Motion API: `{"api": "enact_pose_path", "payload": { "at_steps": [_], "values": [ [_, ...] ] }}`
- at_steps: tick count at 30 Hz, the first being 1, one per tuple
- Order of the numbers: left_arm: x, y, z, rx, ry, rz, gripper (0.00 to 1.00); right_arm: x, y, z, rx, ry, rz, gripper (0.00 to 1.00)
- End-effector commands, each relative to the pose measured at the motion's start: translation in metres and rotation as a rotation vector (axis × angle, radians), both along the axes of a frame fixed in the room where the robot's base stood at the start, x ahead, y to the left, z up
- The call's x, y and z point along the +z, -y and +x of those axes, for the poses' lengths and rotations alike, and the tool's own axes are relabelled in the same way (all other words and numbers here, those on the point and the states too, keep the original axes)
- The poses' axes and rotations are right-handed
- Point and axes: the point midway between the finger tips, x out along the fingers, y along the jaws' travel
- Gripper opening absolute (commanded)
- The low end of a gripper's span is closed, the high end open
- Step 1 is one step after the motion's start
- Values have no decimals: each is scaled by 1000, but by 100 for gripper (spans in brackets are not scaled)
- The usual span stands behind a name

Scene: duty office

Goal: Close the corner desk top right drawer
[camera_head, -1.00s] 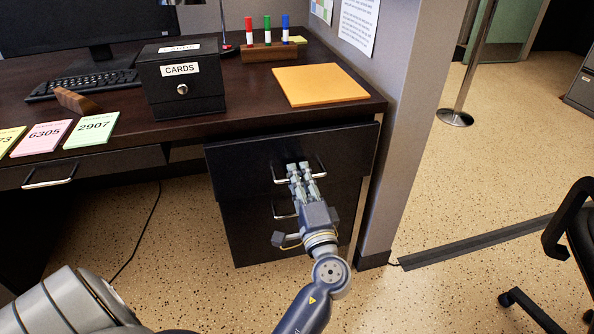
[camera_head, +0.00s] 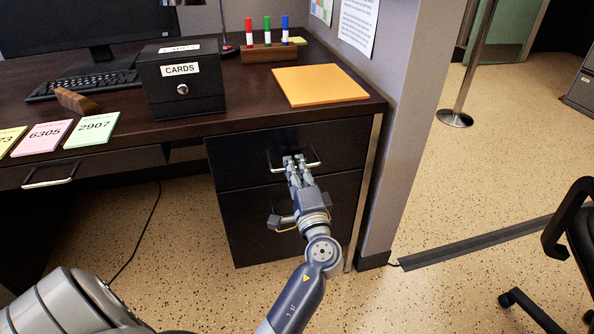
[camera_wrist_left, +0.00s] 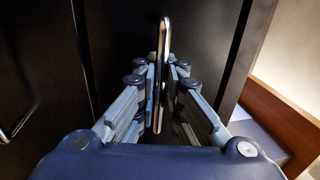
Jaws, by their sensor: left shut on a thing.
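The top right drawer (camera_head: 345,143) of the corner desk (camera_head: 225,118) has a black front that looks flush or nearly flush with the desk in the head view. My left gripper (camera_head: 293,160) is shut on the drawer's silver bar handle (camera_head: 313,164). In the left wrist view, the handle (camera_wrist_left: 162,55) stands between the two fingers of my left gripper (camera_wrist_left: 160,85). The lower drawer (camera_head: 345,200) sits directly below, its handle mostly hidden behind my gripper. My right gripper does not show.
A black card box (camera_head: 182,95), an orange folder (camera_head: 320,84) and a marker holder (camera_head: 269,53) stand on the desk. A grey partition (camera_head: 408,130) rises close to the drawers' right side. An office chair (camera_head: 575,230) stands at the right.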

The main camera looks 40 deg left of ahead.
Motion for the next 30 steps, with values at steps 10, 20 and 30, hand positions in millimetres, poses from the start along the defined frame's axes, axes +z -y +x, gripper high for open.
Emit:
{"api": "enact_pose_path", "payload": {
  "at_steps": [10, 20, 30],
  "values": [
    [0, 0, 0, 0, 0, 0, 16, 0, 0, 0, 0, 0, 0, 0],
    [-6, 19, -16, -1, -1, -1, 16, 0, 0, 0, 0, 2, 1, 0],
    [-19, 72, -61, -1, -1, -1, 16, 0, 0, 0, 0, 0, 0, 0]
  ]
}}
